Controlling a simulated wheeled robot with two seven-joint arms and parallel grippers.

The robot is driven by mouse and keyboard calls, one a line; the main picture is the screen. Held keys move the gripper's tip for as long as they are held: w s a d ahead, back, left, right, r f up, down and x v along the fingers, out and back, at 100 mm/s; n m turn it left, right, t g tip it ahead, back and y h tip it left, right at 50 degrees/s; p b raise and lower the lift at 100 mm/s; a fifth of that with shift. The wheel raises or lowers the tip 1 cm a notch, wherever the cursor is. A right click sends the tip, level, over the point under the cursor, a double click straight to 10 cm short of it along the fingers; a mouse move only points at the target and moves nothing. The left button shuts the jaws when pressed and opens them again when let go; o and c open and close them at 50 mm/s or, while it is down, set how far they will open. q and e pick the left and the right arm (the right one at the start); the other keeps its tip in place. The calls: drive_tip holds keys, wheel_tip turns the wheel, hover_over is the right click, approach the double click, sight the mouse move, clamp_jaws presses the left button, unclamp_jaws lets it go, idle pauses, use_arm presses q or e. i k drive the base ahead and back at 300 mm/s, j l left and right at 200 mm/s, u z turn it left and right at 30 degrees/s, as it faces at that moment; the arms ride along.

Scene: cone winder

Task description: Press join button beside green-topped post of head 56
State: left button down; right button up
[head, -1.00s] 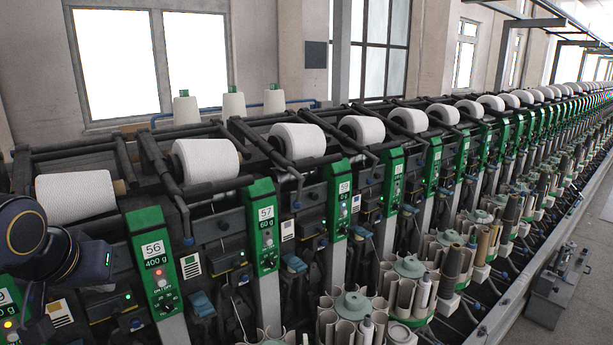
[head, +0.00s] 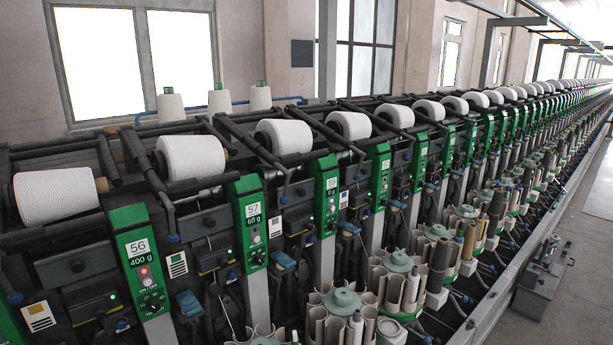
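The green-topped post of head 56 (head: 137,258) stands at the lower left in the head view. A white yarn cone (head: 55,196) lies behind and above the post at the left. Neither of my grippers is in view.
The green post of head 57 (head: 250,222) and its neighbours run back to the right. Dark rods and cradles with white cones (head: 191,156) lie above. Pale tube magazines (head: 342,304) stick out in front. A grey box (head: 541,285) stands on the floor at right; the aisle beyond is clear.

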sight(121, 324)
drive_tip(key=u, duration=1.3)
